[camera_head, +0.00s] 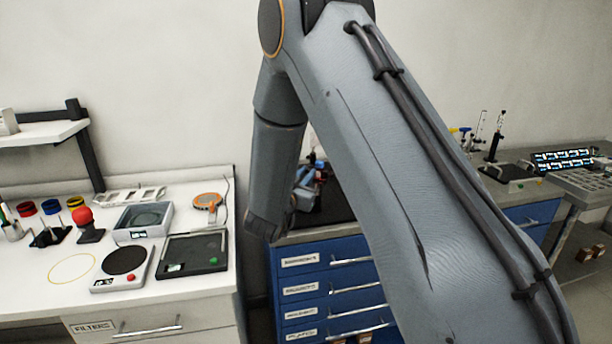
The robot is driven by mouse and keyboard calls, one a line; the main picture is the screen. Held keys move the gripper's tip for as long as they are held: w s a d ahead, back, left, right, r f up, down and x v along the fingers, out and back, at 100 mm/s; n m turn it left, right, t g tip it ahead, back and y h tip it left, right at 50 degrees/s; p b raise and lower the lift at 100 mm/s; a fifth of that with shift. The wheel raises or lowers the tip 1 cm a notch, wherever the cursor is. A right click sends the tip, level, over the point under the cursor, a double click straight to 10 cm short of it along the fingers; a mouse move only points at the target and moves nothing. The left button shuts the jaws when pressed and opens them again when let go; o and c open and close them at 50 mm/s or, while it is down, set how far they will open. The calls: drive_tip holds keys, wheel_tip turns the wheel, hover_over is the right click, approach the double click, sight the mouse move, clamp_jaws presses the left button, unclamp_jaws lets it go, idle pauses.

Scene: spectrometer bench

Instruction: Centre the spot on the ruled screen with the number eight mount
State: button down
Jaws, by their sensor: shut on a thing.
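My arm fills the middle of the head view, and its wrist hangs in front of the left end of the blue drawer cabinet (330,262). My gripper cannot be made out; the end of the wrist is turned away or hidden. A cluster of small blue, red and dark parts (312,172) shows in the gap between my arm links, above the dark cabinet top (328,206). It is too small and covered to tell whether it holds the number eight mount. No ruled screen or light spot can be made out.
The left white bench holds a scale-like device (123,266), a black tray (205,264), a grey box (142,222) and a red-topped item (84,220).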

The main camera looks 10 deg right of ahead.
drive_tip(key=shift+r, duration=0.1)
drive_tip(key=c, duration=1.7)
unclamp_jaws()
drive_tip(key=shift+c, duration=0.2)
drive_tip(key=b+v, duration=0.2)
drive_tip(key=v, duration=0.5)
drive_tip(key=shift+s+a+b, duration=0.25)
drive_tip(key=shift+s+b, duration=0.05)
drive_tip(key=shift+s, duration=0.05)
